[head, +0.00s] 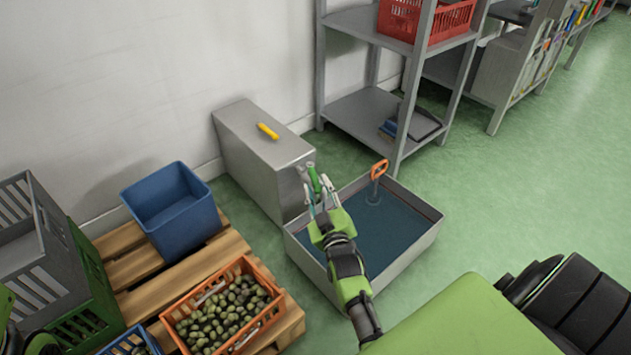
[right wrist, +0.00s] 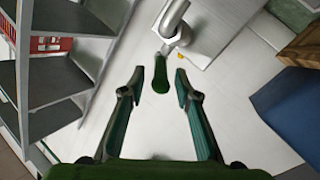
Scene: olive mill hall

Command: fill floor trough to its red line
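The floor trough (head: 413,248) is a grey metal basin with dark bluish liquid (head: 385,225) in it. A tap with a green lever (head: 314,180) is at the end of a grey metal box (head: 265,160), above the trough's back left corner. An orange-handled piece (head: 379,170) stands upright in the trough. My right gripper (head: 318,194) is open at the tap. In the right wrist view, the green lever (right wrist: 161,75) shows between the spread fingers, touching neither, below the curved metal pipe (right wrist: 172,20).
A yellow handle (head: 268,131) lies on the metal box. A pallet (head: 190,275) at left holds a blue bin (head: 172,212), an orange crate of olives (head: 265,283) and stacked crates. A grey shelf (head: 365,112) stands behind. Green floor is clear at right.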

